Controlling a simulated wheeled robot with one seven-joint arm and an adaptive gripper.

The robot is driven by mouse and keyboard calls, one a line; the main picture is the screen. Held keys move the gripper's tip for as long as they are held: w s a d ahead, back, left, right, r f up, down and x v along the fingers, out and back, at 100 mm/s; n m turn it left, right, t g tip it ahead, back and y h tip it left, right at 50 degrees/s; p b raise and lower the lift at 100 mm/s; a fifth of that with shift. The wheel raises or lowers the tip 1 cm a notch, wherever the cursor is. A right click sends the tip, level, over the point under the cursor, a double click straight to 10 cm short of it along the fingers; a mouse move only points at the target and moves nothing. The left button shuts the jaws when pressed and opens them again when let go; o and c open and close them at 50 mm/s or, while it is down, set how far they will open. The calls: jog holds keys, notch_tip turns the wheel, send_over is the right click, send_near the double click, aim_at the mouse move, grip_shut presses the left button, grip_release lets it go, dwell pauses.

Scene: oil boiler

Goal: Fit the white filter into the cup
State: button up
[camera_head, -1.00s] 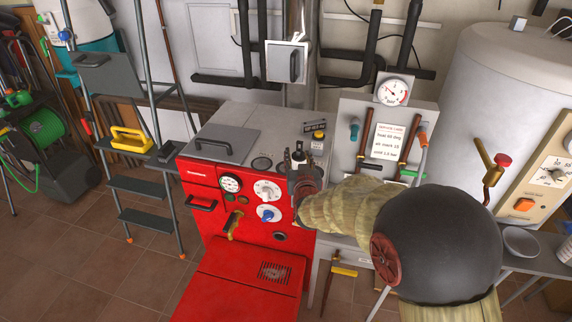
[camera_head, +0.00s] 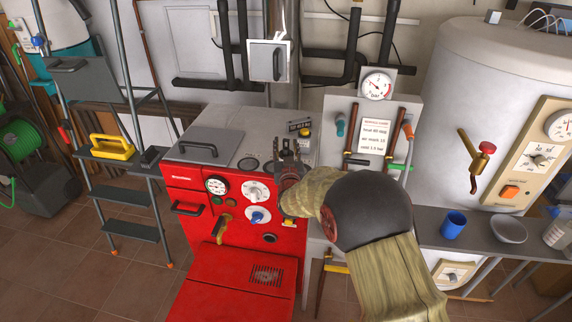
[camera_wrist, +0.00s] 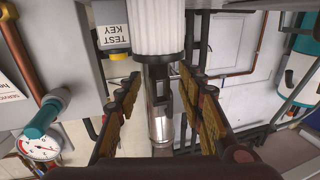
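The white ribbed filter (camera_wrist: 158,25) stands out at the top middle of the wrist view, with a dark collar at its end. My gripper (camera_wrist: 160,80) has its two fingers spread wide, one on each side of a gap in line with the filter. The fingertips are close to the collar, and I see no grip on it. In the head view my gripper (camera_head: 289,165) is above the front right edge of the red boiler (camera_head: 235,235), and I cannot make out the filter. A blue cup (camera_head: 453,226) stands on the right table; whether it is the task's cup I cannot tell.
A test key box (camera_wrist: 113,30) is beside the filter. A grey panel with a gauge (camera_head: 377,84) and pipes stands right of the boiler. A bowl (camera_head: 509,230) is on the right table (camera_head: 440,238). A stepladder (camera_head: 130,185) is at left.

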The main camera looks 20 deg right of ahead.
jog(key=shift+w+d+r, duration=0.1)
jog(key=shift+c, duration=1)
jog(key=c, duration=0.7)
grip_shut()
